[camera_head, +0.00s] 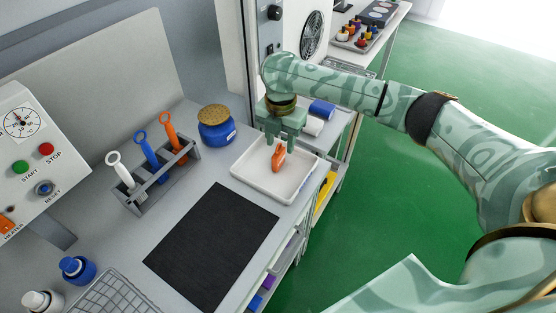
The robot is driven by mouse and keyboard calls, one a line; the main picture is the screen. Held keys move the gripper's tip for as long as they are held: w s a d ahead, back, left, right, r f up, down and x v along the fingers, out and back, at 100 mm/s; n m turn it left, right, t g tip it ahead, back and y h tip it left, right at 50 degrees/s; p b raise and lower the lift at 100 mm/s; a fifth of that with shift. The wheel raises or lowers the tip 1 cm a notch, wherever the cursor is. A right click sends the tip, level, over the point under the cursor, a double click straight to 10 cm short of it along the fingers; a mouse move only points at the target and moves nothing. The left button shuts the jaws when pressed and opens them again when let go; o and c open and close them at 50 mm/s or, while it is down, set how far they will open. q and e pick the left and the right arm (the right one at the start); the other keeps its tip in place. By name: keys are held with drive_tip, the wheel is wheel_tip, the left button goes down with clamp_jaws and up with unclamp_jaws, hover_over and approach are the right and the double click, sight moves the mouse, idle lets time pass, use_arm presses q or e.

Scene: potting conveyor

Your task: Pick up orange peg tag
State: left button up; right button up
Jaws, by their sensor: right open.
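A small orange tag (278,157) is in the white tray (250,181) at the right side of the bench. My right gripper (279,147) points down over the tray, with its fingers open right at the tag. The fingers partly cover the tag's upper part, and I cannot tell whether they touch it. Another orange tag with a ring top (172,133) stands in the grey rack (164,185), beside a blue one (150,152) and a white one (121,172). My left gripper is not in view.
A control box (28,165), a wire basket (115,296) and small bottles (76,269) are at left. Blue and white rolls (321,110) lie beyond the gripper.

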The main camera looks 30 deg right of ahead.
sight(279, 150)
drive_tip(key=f, duration=0.1)
drive_tip(key=f+b, duration=0.1)
drive_tip(key=f, duration=0.1)
drive_tip(key=f+b, duration=0.1)
drive_tip(key=f, duration=0.1)
drive_tip(key=shift+w+a, duration=0.15)
drive_tip(key=shift+w, duration=0.1)
drive_tip(key=shift+r, duration=0.1)
clamp_jaws()
drive_tip(key=shift+r, duration=0.1)
drive_tip(key=shift+r, duration=0.25)
drive_tip(key=r+p, duration=0.1)
drive_tip(key=r, duration=0.1)
drive_tip(key=r+p, duration=0.2)
drive_tip(key=shift+s+a+r, duration=0.1)
drive_tip(key=shift+s, duration=0.3)
drive_tip(key=s+a+r+p, duration=0.4)
drive_tip(key=s+r+p, duration=0.2)
drive_tip(key=s, duration=0.6)
wheel_tip(279, 150, up, 2)
drive_tip(key=shift+s+a+r+p, duration=0.1)
drive_tip(key=shift+s+a+p, duration=0.1)
drive_tip(key=shift+a+p, duration=0.15)
